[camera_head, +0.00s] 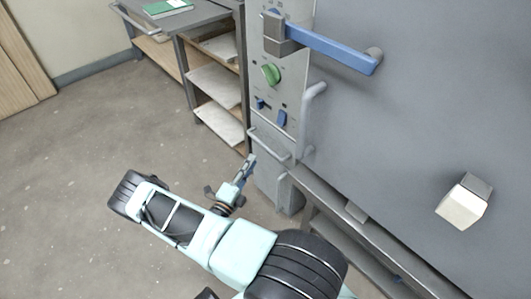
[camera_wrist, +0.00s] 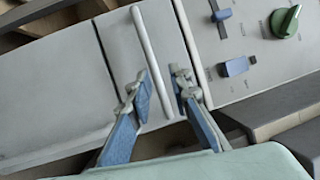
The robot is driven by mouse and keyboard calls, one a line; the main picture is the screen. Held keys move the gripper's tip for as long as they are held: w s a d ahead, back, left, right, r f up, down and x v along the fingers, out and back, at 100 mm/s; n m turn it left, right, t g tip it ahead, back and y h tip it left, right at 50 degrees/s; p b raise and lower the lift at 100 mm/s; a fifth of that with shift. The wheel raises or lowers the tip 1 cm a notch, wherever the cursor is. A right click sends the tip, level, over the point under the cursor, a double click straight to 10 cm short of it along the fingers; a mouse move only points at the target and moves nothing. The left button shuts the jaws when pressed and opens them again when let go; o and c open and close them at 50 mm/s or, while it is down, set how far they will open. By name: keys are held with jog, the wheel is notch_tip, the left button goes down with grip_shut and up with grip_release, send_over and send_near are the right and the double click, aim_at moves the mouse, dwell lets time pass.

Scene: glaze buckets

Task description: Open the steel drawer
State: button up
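The steel drawer (camera_wrist: 118,40) has a plain grey front with a long bar handle (camera_wrist: 142,45), in the wrist view. In the head view the handle (camera_head: 268,146) shows low on the cabinet, under the control panel. My gripper (camera_wrist: 162,88) is open, with its blue-padded fingers apart on either side of the handle's lower end in the wrist view. Nothing is visibly gripped, and I cannot tell whether a finger touches the bar. In the head view my gripper (camera_head: 249,163) is just below and left of the handle. The drawer appears shut.
The control panel (camera_head: 272,95) has a green knob (camera_head: 270,74) and blue switches. A blue lever (camera_head: 325,45) and a grey door handle (camera_head: 312,120) stick out above. A shelf table (camera_head: 205,25) with a green book stands at the back. Floor at left is clear.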

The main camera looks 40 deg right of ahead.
aim_at(265, 146)
jog(key=shift+n+t, duration=0.3)
jog(key=shift+n, duration=0.5)
jog(key=x, duration=0.3)
jog(key=f+b+x, duration=0.1)
jog(key=x, duration=0.2)
jog(key=f+b+x, duration=0.1)
jog(key=x, duration=0.3)
jog(key=shift+s+d+r, duration=0.15)
jog(key=shift+s+d, duration=0.15)
jog(key=shift+d, duration=0.15)
jog(key=shift+c, duration=0.4)
grip_shut()
